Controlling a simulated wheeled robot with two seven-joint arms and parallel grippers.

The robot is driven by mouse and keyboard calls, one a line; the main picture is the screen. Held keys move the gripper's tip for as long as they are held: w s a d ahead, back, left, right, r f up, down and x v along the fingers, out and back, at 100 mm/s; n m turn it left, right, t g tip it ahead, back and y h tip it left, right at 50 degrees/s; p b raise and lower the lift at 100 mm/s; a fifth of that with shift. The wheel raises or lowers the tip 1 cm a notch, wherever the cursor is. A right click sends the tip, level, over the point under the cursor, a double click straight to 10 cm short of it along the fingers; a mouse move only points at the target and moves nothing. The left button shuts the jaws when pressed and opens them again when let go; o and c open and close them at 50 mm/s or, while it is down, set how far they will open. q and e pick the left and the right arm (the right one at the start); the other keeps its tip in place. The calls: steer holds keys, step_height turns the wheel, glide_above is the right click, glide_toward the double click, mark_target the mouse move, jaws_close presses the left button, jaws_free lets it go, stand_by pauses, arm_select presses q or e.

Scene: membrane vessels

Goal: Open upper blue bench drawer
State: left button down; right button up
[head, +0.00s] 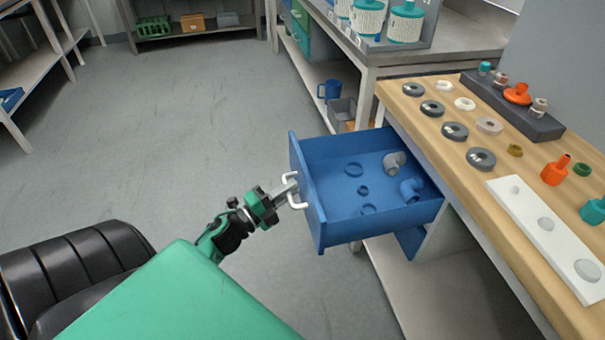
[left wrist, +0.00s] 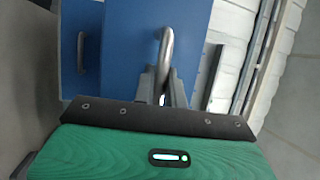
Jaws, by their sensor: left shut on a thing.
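The upper blue drawer (head: 327,230) stands pulled far out from under the wooden bench in the head view. Blue and grey pipe fittings and rings lie inside it. Its front carries a pale bar handle (head: 293,191). My left gripper (head: 290,190) is shut on this handle. In the left wrist view, the gripper fingers (left wrist: 163,88) close around the curved metal handle (left wrist: 166,50) in front of the blue drawer front (left wrist: 130,45). My right gripper is in neither view.
The wooden bench top (head: 465,200) holds dark rings, orange and teal fittings and a white panel (head: 530,215). A lower blue drawer (head: 411,241) shows beneath the open one. A black seat (head: 75,265) stands at lower left. The grey floor (head: 200,130) left of the drawer is clear.

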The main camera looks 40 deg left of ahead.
arm_select(q)
steer(key=shift+s+a, duration=0.2)
steer(key=shift+s, duration=0.1)
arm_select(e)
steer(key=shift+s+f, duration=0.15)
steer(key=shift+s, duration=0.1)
arm_select(q)
steer(key=c, duration=1.7)
jaws_free()
steer(key=shift+c, duration=0.2)
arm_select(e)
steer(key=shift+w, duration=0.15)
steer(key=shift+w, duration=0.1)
arm_select(q)
steer(key=v, duration=1.3)
steer(key=shift+s, duration=0.4)
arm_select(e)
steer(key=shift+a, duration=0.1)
arm_select(q)
steer(key=shift+a+f, duration=0.1)
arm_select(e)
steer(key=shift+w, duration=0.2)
